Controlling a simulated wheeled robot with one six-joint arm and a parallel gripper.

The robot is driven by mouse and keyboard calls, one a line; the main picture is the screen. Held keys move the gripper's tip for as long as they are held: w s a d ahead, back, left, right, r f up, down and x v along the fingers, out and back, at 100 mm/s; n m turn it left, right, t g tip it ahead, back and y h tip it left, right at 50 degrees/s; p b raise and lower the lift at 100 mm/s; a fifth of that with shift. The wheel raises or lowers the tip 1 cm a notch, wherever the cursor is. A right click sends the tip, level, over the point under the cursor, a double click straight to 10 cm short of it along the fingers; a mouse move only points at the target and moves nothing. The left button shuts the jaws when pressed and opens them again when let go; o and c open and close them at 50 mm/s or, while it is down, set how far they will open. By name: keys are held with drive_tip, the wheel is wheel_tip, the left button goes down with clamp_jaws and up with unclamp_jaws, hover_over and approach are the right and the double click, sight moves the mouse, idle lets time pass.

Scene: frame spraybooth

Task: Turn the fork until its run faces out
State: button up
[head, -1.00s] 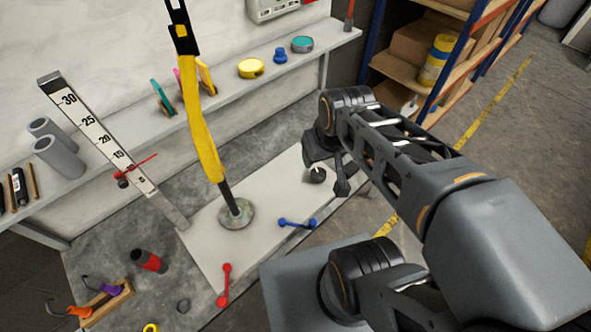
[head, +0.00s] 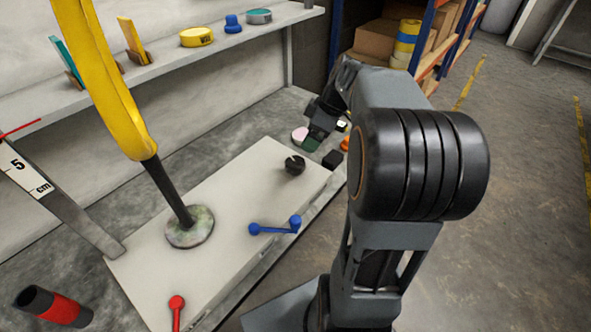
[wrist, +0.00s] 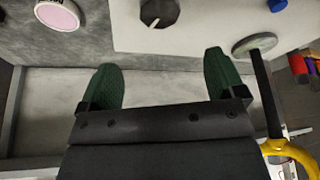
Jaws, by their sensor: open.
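The yellow fork (head: 107,82) stands tilted on a black stem that rises from a mottled round disc (head: 190,227) on a pale plate (head: 140,270). Its upper end is cut off in the head view, so I cannot tell which way its run faces. In the wrist view the disc (wrist: 255,44) is at the upper right, with part of the yellow fork (wrist: 292,152) at the lower right. My gripper (wrist: 162,68) is open, with two green fingers apart and nothing between them. In the head view my gripper (head: 314,138) is beyond the plate's right end, well clear of the fork.
A black notched knob (head: 295,165), a blue handle (head: 275,227) and a red handle (head: 176,305) are on or by the plate. A ruler (head: 60,205) leans at left. A shelf (head: 160,72) with tape rolls runs behind. Open floor lies right.

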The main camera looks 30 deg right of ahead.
sight(295, 162)
drive_tip(key=b+x, duration=0.3)
drive_tip(key=x, duration=1)
drive_tip(key=shift+b, duration=0.4)
drive_tip(key=shift+c, duration=0.2)
drive_tip(key=shift+r, duration=0.1)
drive_tip(key=c, duration=0.9)
drive_tip(key=shift+o, duration=0.2)
